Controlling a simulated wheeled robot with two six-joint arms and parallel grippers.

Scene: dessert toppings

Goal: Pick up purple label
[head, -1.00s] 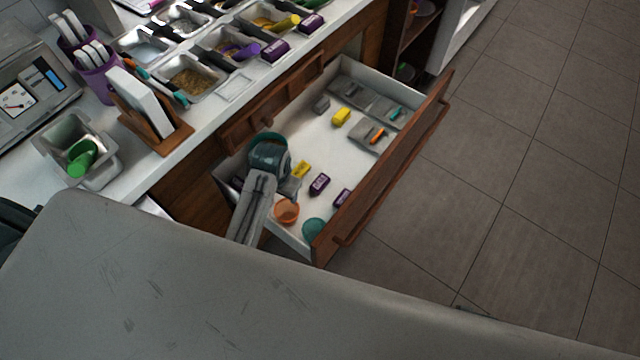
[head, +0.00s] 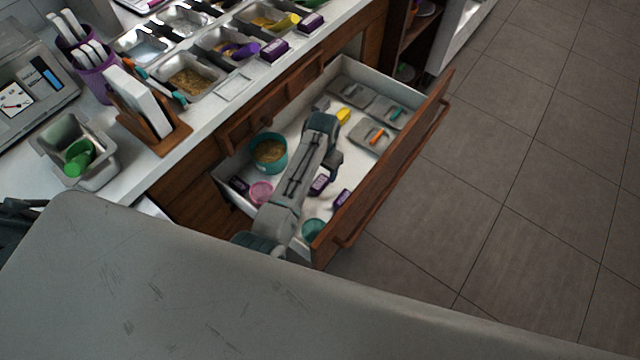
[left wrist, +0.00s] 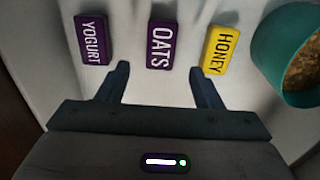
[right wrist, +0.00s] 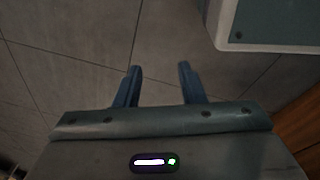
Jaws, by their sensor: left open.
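Purple labels lie in the open drawer. In the left wrist view, a purple OATS label (left wrist: 160,46) lies ahead of my left gripper (left wrist: 160,68), roughly centred between its spread fingers and not gripped. A purple YOGURT label (left wrist: 94,40) lies to its left and a yellow HONEY label (left wrist: 221,50) to its right. In the head view, purple labels show beside my left arm (head: 319,184) and near the drawer front (head: 342,198); another (head: 239,185) lies at the drawer's left. My left gripper (head: 333,164) is over the drawer. My right gripper (right wrist: 159,68) is open and empty above the floor.
A teal tub (head: 268,153), a pink bowl (head: 261,192) and a teal bowl (head: 313,229) stand in the drawer. A yellow label (head: 343,116) and grey lids (head: 372,136) lie farther back. The drawer front (head: 385,170) borders the right side. More purple labels (head: 274,50) are on the counter.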

